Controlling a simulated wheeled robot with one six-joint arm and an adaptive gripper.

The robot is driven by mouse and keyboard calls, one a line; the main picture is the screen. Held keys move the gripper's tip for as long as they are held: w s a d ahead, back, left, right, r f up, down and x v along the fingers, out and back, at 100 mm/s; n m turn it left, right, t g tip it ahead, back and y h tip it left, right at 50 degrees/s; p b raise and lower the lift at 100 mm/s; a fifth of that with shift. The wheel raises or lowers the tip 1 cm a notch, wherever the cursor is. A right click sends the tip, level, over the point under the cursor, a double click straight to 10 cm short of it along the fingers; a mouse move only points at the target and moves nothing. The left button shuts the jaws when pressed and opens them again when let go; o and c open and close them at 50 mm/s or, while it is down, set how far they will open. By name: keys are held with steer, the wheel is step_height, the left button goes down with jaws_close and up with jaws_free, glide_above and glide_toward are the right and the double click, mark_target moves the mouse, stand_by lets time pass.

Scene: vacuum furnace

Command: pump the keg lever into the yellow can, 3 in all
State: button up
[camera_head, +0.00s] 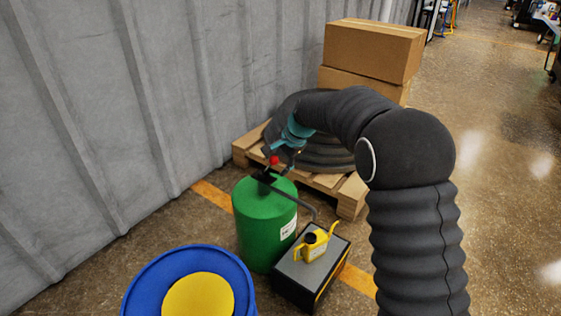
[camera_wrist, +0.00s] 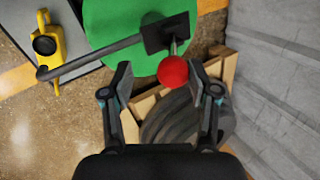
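The green keg (camera_head: 262,225) stands on the floor by the grey wall; its green top also shows in the wrist view (camera_wrist: 105,22). Its lever has a red ball knob (camera_wrist: 172,71). A dark pipe (camera_wrist: 95,57) runs from the keg's top and bends down beside the yellow can (camera_head: 316,246). The can stands upright on a dark box (camera_head: 296,273). My gripper (camera_wrist: 160,68) is open, with one finger on each side of the knob. The knob is nearer the right finger, and I see a gap on the left. Whether the right finger touches it I cannot tell.
A coiled dark hose (camera_head: 330,152) lies on a wooden pallet (camera_head: 350,193) behind the keg, under my arm. Cardboard boxes (camera_head: 372,50) are stacked at the back. A blue drum with a yellow top (camera_head: 198,297) stands front left. Open floor lies to the right.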

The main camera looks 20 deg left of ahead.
steer(key=shift+a, duration=0.15)
steer(key=shift+r, duration=0.15)
steer(key=v, duration=1.2)
steer(key=shift+s+n, duration=0.15)
steer(key=shift+n, duration=0.15)
